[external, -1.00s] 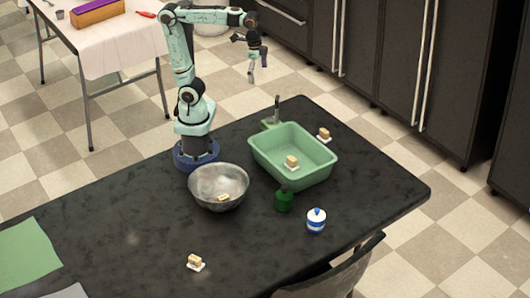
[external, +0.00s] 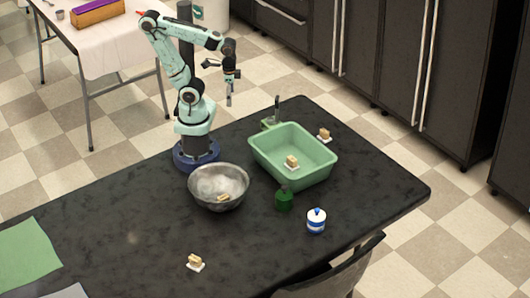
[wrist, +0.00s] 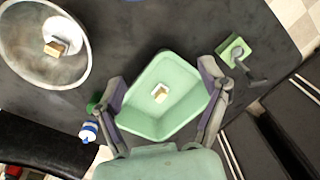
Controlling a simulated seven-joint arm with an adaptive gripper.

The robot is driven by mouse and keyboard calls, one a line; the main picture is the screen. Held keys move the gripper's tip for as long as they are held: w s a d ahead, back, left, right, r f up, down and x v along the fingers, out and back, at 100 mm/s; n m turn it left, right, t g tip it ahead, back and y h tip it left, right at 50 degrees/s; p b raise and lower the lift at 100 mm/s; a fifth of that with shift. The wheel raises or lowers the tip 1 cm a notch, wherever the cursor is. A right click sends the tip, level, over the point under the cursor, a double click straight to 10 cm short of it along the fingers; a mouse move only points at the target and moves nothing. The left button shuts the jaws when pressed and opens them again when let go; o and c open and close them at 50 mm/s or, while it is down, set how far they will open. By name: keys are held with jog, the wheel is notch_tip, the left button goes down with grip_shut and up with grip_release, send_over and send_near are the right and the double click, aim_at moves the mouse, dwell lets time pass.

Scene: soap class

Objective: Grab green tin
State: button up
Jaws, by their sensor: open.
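The green tin (external: 284,200) is a small dark green container standing on the black table, just in front of the light green basin. My gripper (external: 229,94) is open and empty, high above the table and behind the metal bowl and basin, well away from the tin. In the wrist view my gripper's fingers (wrist: 162,78) are spread wide, with the basin seen between them.
The light green basin (external: 263,153) holds a soap bar on a white dish. The metal bowl (external: 205,201) also holds a soap bar. The blue and white container (external: 316,221) stands close right of the tin.

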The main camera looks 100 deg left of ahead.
jog(key=w+d+t, duration=0.3)
jog(key=w, duration=0.7)
jog(key=w+d+t, duration=0.3)
jog(key=w+d, duration=0.1)
jog(key=w, duration=0.6)
jog(key=m+g+h, duration=0.1)
jog(key=m+g, duration=0.2)
send_over(283, 192)
jog(key=s+a, duration=0.1)
jog(key=s, duration=0.1)
jog(key=s+f+x, duration=0.1)
jog(key=s+x, duration=0.2)
jog(key=x, duration=1.5)
jog(key=shift+s+a+f, duration=0.1)
jog(key=shift+f, duration=0.1)
jog(key=x, duration=0.5)
jog(key=shift+w+d+f, duration=0.3)
jog(key=shift+w, duration=0.05)
jog(key=c, duration=1)
